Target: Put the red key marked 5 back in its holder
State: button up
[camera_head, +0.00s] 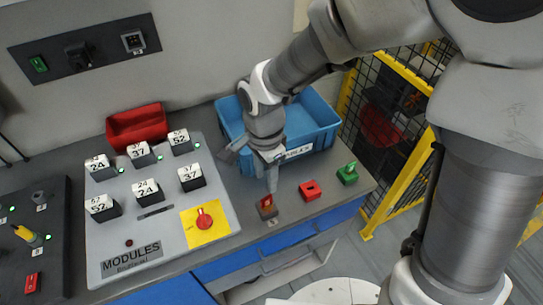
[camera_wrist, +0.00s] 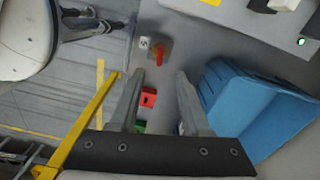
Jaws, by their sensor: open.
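A red key (camera_wrist: 159,55) stands in a brownish block near the bench's front edge, with a small white label (camera_wrist: 144,43) beside it that I cannot read clearly. In the head view the same red key (camera_head: 267,202) is partly hidden by my gripper. A red holder (camera_head: 310,190) with a dark, empty-looking slot sits just to its right; it also shows in the wrist view (camera_wrist: 148,97). My gripper (camera_wrist: 157,74) is open and empty, pointing down above the bench close to the key. I cannot see a 5 on the key.
A green block with a green key (camera_head: 347,174) stands farther right. A blue bin (camera_head: 318,132) is behind the gripper. A yellow-framed mesh fence (camera_head: 400,190) stands right.

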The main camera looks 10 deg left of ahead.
aim_at(266, 197)
notch_tip(266, 197, down, 10)
jog(key=shift+b, duration=0.4)
grip_shut()
jog(key=shift+r, duration=0.25)
jog(key=shift+r+p, duration=1)
jog(key=shift+r, duration=0.5)
jog(key=shift+r, duration=0.25)
